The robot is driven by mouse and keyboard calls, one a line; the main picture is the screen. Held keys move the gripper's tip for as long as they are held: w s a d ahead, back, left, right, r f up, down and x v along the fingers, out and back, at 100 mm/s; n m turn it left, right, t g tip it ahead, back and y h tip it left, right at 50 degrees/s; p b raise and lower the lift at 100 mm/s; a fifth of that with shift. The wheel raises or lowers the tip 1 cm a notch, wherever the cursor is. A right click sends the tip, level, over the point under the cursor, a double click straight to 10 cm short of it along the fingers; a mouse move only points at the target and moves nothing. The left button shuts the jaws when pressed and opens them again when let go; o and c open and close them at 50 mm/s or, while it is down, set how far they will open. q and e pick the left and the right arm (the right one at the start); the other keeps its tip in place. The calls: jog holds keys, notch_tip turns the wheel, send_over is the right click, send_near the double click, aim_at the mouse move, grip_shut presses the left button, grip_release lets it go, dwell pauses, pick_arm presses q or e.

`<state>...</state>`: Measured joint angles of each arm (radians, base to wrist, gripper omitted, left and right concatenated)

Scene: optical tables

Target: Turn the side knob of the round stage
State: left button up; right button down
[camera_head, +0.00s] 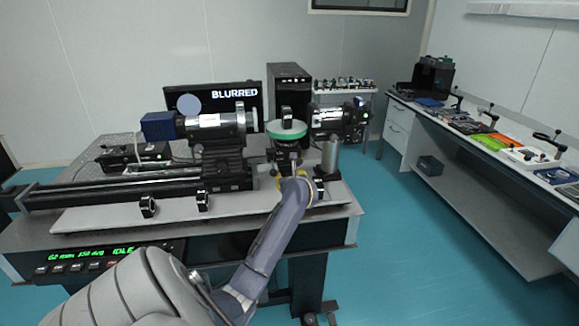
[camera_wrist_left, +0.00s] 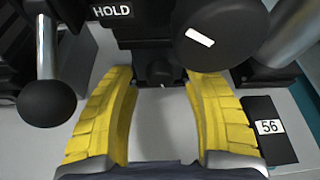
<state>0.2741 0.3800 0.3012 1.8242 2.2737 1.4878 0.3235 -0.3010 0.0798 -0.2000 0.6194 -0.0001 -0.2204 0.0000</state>
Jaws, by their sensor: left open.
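The round stage (camera_head: 287,130) shows in the head view as a green-rimmed disc on a dark mount near the table's middle. My left gripper (camera_head: 290,181) is low in front of its mount. In the left wrist view my left gripper (camera_wrist_left: 158,82) has its yellow fingers spread, with nothing held. A small dark knob (camera_wrist_left: 160,75) shows beyond and between the fingertips; contact is not visible. A larger black round knob (camera_wrist_left: 215,35) with a white mark is above the right finger. I cannot tell for certain which is the side knob.
A black ball-ended lever (camera_wrist_left: 46,102) stands left of the fingers, and a black block marked 56 (camera_wrist_left: 268,130) lies right. A metal post (camera_head: 330,157) stands right of the stage. A long black rail (camera_head: 110,190) and blue-ended instrument (camera_head: 160,126) fill the left.

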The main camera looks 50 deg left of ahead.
pick_arm(q)
jog(key=shift+w+a+f, duration=0.1)
jog(key=shift+a, duration=0.1)
grip_shut()
dwell(0.5)
